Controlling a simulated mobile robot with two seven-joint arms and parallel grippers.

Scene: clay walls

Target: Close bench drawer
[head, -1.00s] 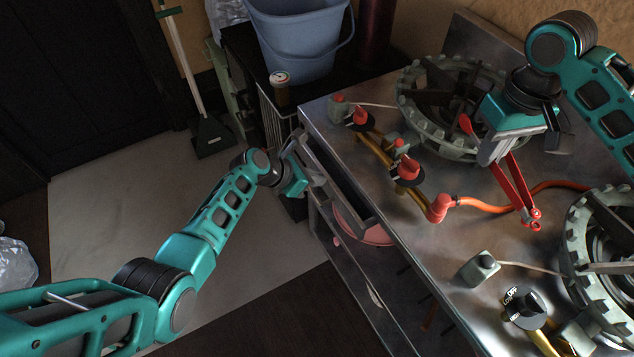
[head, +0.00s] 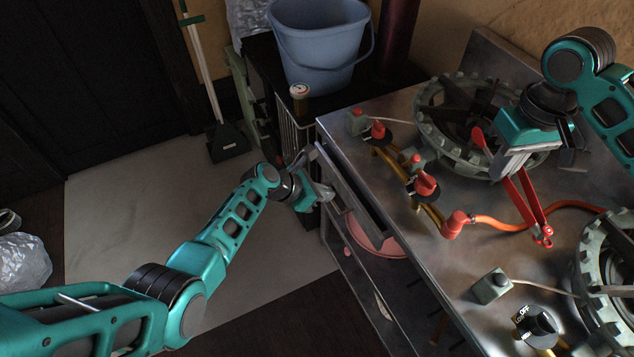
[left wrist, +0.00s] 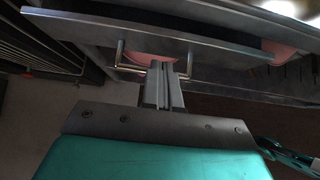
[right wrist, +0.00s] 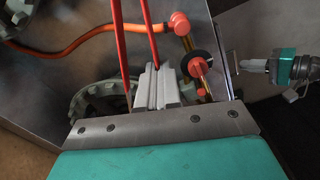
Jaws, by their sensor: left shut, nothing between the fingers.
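The bench drawer (head: 352,192) is under the left edge of the steel bench top and stands partly pulled out, with a dark gap behind its front. Its front and metal bar handle (left wrist: 192,64) show in the left wrist view. My left gripper (head: 326,192) is at the drawer front; in the left wrist view its fingers (left wrist: 164,66) are together and empty, in line with the handle's opening. I cannot tell if they touch. My right gripper (head: 508,172) is over the bench at a red two-legged tool (head: 532,207); its fingers (right wrist: 156,70) look close together, but whether they grip a leg is unclear.
Gear-shaped burners (head: 455,150), red-capped valves (head: 424,184) and an orange hose (head: 505,224) crowd the bench top. A pink bowl (head: 375,240) is on the shelf below. A blue bucket (head: 318,45) and a jar (head: 298,95) stand behind. The floor (head: 130,230) at left is open.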

